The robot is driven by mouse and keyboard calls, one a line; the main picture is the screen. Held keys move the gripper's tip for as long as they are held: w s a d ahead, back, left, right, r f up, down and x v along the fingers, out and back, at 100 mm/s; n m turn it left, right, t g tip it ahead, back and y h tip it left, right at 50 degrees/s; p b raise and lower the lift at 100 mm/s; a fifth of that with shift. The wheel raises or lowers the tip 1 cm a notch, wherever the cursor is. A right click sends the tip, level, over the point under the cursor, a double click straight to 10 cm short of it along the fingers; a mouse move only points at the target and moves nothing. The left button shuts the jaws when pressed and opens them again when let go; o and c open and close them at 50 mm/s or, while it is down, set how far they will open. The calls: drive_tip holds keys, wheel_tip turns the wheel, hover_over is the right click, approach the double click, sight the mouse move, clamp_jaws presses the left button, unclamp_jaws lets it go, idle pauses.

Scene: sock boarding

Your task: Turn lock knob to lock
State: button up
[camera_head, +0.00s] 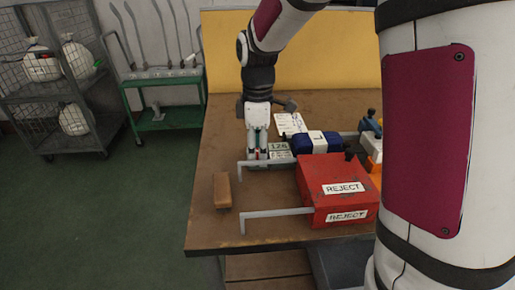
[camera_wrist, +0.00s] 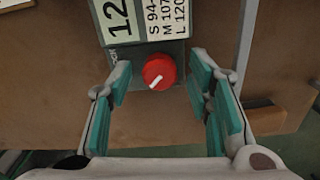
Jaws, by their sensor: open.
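The lock knob (camera_wrist: 159,72) is a round red dial with a white pointer mark, set on a dark grey plate. In the wrist view its pointer slants toward the lower left. My gripper (camera_wrist: 162,93) is open, with teal-lined fingers on either side of the knob and clear gaps between. In the head view my gripper (camera_head: 257,158) points down at the left end of the device beside the plate marked 126 (camera_head: 279,147). The knob is hard to make out there. A size label (camera_wrist: 168,20) with S, M and L numbers sits above the knob.
A red REJECT box (camera_head: 327,172) stands right of the gripper on the wooden table (camera_head: 270,232). Grey bent bars (camera_head: 275,213) stick out left of it. A brown block (camera_head: 222,190) lies near the table's left edge. A blue roll (camera_head: 318,143) lies behind the box.

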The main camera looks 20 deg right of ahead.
clamp_jaws()
drive_tip(key=shift+m, duration=0.3)
drive_tip(key=shift+r+m+p, duration=0.1)
drive_tip(key=shift+m+p, duration=1)
drive_tip(key=shift+m, duration=0.1)
drive_tip(key=shift+m+p, duration=0.75)
drive_tip(key=shift+m, duration=0.65)
unclamp_jaws()
